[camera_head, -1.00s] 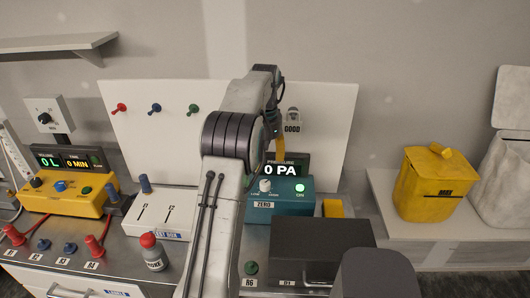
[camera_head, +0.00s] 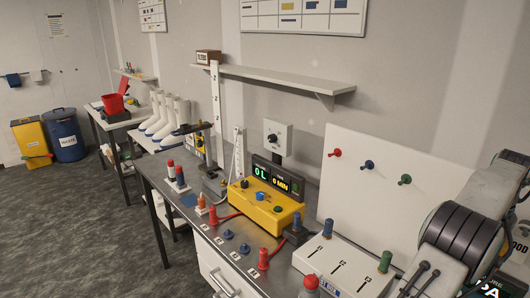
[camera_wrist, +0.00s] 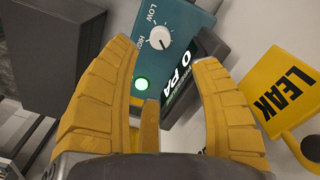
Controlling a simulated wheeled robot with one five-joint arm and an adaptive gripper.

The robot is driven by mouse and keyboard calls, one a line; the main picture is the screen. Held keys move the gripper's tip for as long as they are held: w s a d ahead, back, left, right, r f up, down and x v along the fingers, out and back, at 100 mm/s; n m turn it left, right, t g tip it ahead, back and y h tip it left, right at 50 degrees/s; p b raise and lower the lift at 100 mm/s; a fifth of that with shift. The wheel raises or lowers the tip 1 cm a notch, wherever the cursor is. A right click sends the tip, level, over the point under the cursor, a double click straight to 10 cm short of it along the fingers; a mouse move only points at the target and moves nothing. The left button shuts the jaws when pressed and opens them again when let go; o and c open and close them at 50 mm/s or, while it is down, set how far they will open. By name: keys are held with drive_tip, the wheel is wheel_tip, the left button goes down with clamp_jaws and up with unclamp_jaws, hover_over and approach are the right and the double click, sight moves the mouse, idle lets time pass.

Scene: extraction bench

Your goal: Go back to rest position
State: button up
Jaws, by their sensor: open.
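Behind the fingers is a teal pressure box (camera_wrist: 170,25) with a LOW/HIGH knob, a lit green light and a display reading 0 PA. In the head view my arm stands at the right edge, and the gripper itself is out of the picture there.
A yellow LEAK tag (camera_wrist: 280,90) is close to the right finger, and a dark box (camera_wrist: 60,45) is at upper left. The bench holds a yellow meter box (camera_head: 262,206), a white slider box (camera_head: 340,268) and several coloured plugs. Open floor (camera_head: 90,220) lies at left.

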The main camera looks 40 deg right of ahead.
drive_tip(key=w+a+r+n, duration=0.2)
drive_tip(key=w+a, duration=0.1)
drive_tip(key=w, duration=0.3)
drive_tip(key=w+a+r+n+h, duration=0.1)
drive_tip(key=w+a+r+n, duration=0.15)
drive_tip(key=w, duration=0.35)
drive_tip(key=w+a+r+n, duration=0.1)
drive_tip(key=w+a+n, duration=0.1)
drive_tip(key=w+a, duration=0.3)
drive_tip(key=w+a+r+n+t, duration=0.1)
drive_tip(key=w+a+r+n, duration=0.2)
drive_tip(key=w+a+n, duration=0.55)
drive_tip(key=w+a+n+t, duration=0.1)
drive_tip(key=w+a+n, duration=0.1)
drive_tip(key=a, duration=1.2)
drive_tip(key=s+a+f+n+t, duration=0.1)
drive_tip(key=s+a+f+n, duration=0.1)
drive_tip(key=a, duration=0.4)
drive_tip(key=s+a+f+n, duration=0.2)
drive_tip(key=s+a+n, duration=0.1)
drive_tip(key=a+n, duration=0.2)
drive_tip(key=s+a+f+n+t+y, duration=0.1)
drive_tip(key=s+a+f+n, duration=0.1)
drive_tip(key=a, duration=0.5)
drive_tip(key=shift+s+f+n+t, duration=0.3)
drive_tip(key=shift+f+n, duration=0.25)
drive_tip(key=shift+n, duration=0.15)
drive_tip(key=shift+o, duration=0.2)
